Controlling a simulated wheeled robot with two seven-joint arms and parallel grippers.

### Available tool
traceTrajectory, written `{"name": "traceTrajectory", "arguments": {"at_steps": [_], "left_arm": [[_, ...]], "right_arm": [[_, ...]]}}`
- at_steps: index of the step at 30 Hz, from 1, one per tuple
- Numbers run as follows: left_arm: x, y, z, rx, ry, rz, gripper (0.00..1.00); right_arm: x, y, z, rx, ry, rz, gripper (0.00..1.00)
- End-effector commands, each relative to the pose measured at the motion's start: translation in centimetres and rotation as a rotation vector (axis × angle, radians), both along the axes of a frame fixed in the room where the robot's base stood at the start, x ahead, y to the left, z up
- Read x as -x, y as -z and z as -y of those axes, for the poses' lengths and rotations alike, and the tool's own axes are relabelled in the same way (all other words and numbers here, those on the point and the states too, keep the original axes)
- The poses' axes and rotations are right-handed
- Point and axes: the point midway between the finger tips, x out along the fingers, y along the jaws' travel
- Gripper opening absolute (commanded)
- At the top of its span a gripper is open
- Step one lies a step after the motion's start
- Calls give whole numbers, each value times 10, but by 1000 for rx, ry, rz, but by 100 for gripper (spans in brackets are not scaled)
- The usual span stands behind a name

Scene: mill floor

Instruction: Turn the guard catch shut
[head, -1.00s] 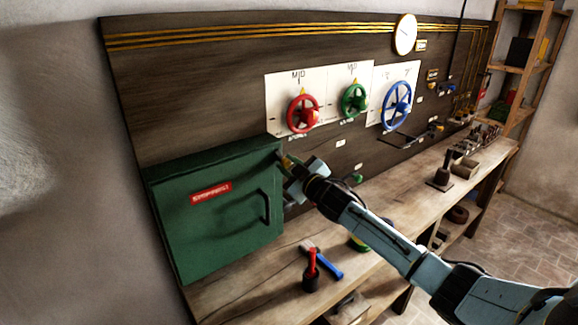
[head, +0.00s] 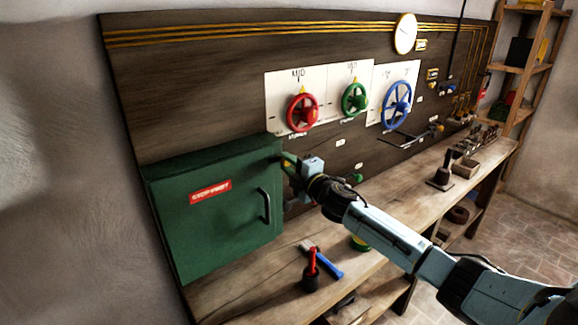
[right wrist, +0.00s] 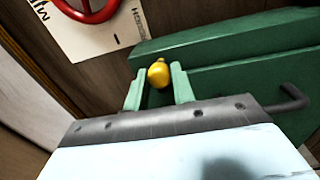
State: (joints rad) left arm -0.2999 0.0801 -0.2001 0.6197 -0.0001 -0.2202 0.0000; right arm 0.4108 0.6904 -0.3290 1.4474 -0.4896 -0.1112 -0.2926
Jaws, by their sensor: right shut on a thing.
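The guard is a green box (head: 212,232) with a red label and a dark handle, at the left of the bench; its front looks closed. The guard catch is a yellow knob (right wrist: 158,74) by the box's edge in the right wrist view. My right gripper (right wrist: 156,88) has one finger on each side of the knob and is shut on it. My left gripper is not in view.
Red (head: 302,113), green (head: 355,99) and blue (head: 397,105) handwheels sit on the back panel, right of the box. A blue-handled tool (head: 328,264) and a red-handled tool in a dark holder (head: 311,280) are on the bench before it.

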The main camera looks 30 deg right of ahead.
Motion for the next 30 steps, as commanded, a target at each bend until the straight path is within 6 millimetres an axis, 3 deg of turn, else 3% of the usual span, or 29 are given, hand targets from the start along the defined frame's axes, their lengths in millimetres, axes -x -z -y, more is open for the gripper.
{"name": "traceTrajectory", "arguments": {"at_steps": [12, 29, 30], "left_arm": [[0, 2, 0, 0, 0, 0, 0], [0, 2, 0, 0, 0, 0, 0], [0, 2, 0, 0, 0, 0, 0]], "right_arm": [[0, -1, 0, 190, 0, 16, 2], [0, -1, 0, 217, 0, 19, 2], [0, -1, 0, 217, 0, 19, 29]]}}
